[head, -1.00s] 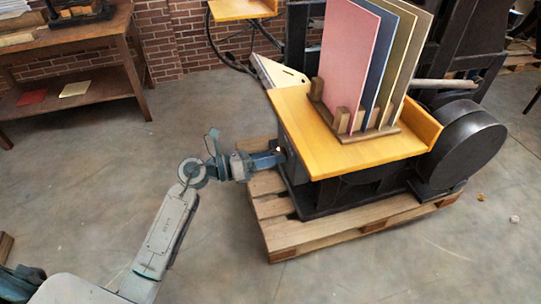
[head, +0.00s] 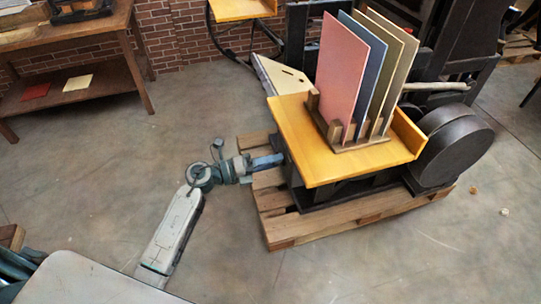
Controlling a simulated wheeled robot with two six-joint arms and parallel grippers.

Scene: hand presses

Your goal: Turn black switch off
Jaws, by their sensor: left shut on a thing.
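My left gripper (head: 277,160) reaches in from the left, with its tips at the left side of the black press (head: 330,192), below the yellow-orange table top. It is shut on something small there. The black switch cannot be made out; the spot at the fingertips is small and partly hidden by the gripper and the table edge. My right gripper is not in view.
The press stands on a wooden pallet (head: 283,231), with a black wheel (head: 455,150) on its right. Coloured boards (head: 345,75) stand in a wooden rack on the yellow-orange top (head: 300,140). A wooden table (head: 85,52) is at the back left. Open floor lies left and front.

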